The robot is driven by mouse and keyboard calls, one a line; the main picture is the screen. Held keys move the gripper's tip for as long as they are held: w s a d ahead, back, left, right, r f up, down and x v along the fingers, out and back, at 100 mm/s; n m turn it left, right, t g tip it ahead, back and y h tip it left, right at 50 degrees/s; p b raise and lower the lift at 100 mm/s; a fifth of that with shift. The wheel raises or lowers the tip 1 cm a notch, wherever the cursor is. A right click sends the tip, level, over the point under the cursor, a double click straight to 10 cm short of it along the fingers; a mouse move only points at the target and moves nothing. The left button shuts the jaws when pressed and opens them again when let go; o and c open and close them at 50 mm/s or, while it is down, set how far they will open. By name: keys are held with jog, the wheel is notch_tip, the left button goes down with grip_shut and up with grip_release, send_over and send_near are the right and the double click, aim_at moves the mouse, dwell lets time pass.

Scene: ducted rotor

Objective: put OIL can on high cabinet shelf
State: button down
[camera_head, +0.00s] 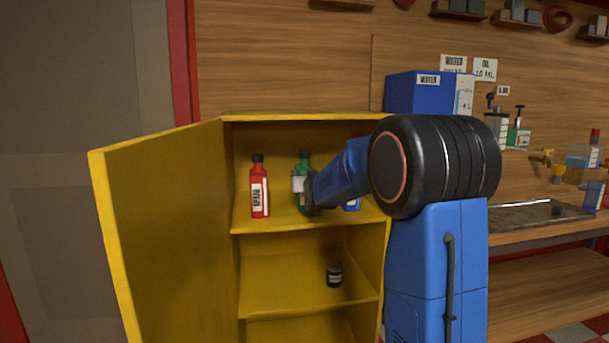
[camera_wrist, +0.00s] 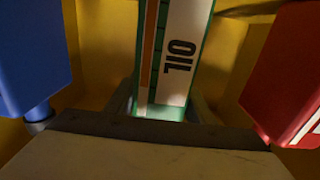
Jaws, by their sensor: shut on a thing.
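The green OIL can (camera_head: 304,167) with a white label is upright at the top shelf (camera_head: 280,224) of the yellow cabinet (camera_head: 160,220). My gripper (camera_head: 309,192) is shut on it, reaching in from the right. In the wrist view the OIL can (camera_wrist: 176,55) stands between my gripper's fingers (camera_wrist: 165,108), its label reading OIL sideways. My arm hides part of the shelf's right side. Whether the can's base touches the shelf cannot be told.
A red bottle (camera_head: 259,187) stands to the left of the can, and a blue container (camera_head: 352,204) to the right, partly behind my arm. The cabinet door stands open at left. A small dark jar (camera_head: 334,275) is on the shelf below. A workbench (camera_head: 550,228) is at right.

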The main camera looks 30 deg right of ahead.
dwell(0.3)
grip_release()
jog(key=shift+f, duration=0.15)
jog(key=shift+s, duration=0.1)
jog(key=v, duration=0.9)
jog(key=shift+s+r, duration=0.3)
jog(key=shift+s, duration=0.1)
dwell(1.4)
jog(key=shift+a, duration=0.15)
